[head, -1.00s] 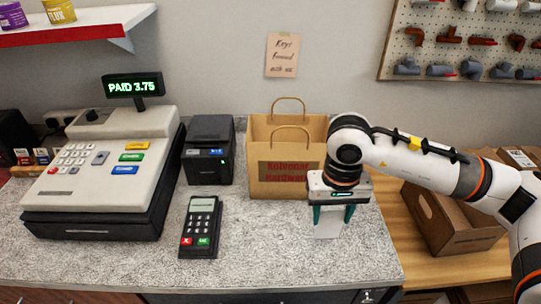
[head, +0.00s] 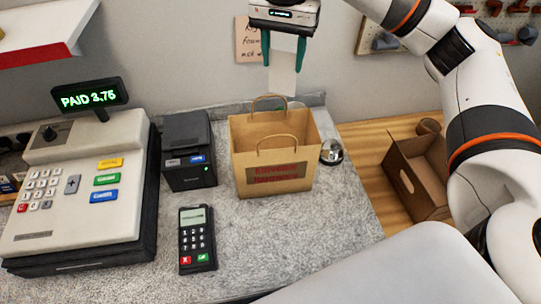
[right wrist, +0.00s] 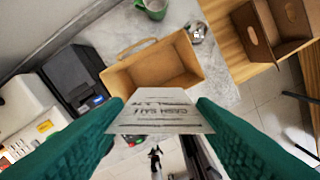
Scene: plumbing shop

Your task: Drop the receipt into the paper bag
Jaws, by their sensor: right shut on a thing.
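The receipt (head: 284,80) is a white slip of paper hanging from my right gripper (head: 284,50), which is shut on it. In the right wrist view the receipt (right wrist: 160,112) sits between the teal fingers, its print facing the camera. The paper bag (head: 272,160) stands upright and open on the counter, brown with a red label and two handles. In the head view the receipt is above the bag's back handle. In the right wrist view the bag's opening (right wrist: 155,72) lies beyond the receipt. My left gripper is not in view.
A receipt printer (head: 188,150) stands left of the bag, with a card terminal (head: 197,240) in front and a cash register (head: 85,190) further left. A silver bell (head: 331,152) stands close right of the bag. A cardboard box (head: 420,175) is on the wooden surface. A green mug (right wrist: 153,8) shows in the wrist view.

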